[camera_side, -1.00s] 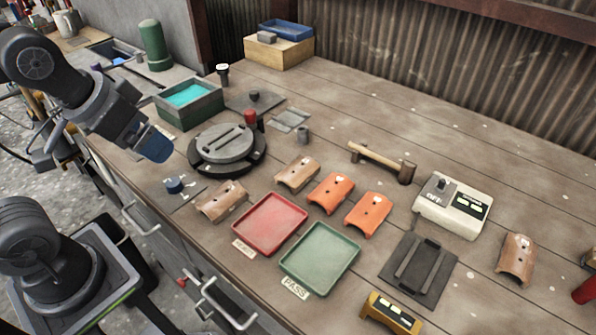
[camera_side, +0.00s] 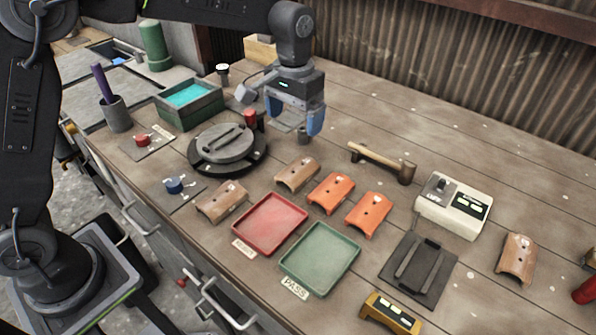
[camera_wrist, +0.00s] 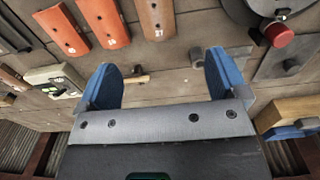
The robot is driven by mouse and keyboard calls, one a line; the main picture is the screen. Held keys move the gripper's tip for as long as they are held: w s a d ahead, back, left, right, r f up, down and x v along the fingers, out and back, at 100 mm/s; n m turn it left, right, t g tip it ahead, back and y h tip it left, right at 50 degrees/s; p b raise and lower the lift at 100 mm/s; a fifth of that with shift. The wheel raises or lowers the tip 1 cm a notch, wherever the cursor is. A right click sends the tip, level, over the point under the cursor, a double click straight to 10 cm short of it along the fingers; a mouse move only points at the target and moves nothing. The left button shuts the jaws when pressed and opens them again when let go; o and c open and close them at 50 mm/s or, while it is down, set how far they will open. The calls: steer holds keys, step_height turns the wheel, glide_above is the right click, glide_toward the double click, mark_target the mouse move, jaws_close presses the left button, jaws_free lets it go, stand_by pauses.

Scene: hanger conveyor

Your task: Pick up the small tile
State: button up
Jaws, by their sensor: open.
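Several curved roof tiles with a hole lie on the bench. In the side view there is a brown tile at front left (camera_side: 222,203), a brown one behind it (camera_side: 297,174), two orange ones (camera_side: 330,193) and (camera_side: 368,213), and a brown one at far right (camera_side: 516,258). I cannot tell which is the small tile. My gripper (camera_side: 295,118) is open and empty, above the bench behind the tiles. In the wrist view my gripper (camera_wrist: 163,72) has its blue fingers spread; a brown tile (camera_wrist: 155,18) and orange tiles (camera_wrist: 105,22) show at the top.
A small dark cylinder (camera_side: 303,137) stands below my gripper. The round turntable (camera_side: 228,155) with a red knob (camera_side: 249,118) is to its left, a wooden-handled hammer (camera_side: 380,158) to its right. A red tray (camera_side: 270,224) and green tray (camera_side: 320,258) lie in front.

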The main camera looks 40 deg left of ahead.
glide_above(298, 168)
steer(key=f, duration=0.8)
steer(key=shift+a+f, duration=0.25)
steer(key=shift+f, duration=0.05)
steer(key=shift+d+f, duration=0.15)
steer(key=shift+f, duration=1.2)
steer(key=shift+d+f, duration=0.1)
steer(key=shift+f, duration=1.25)
steer(key=c, duration=1)
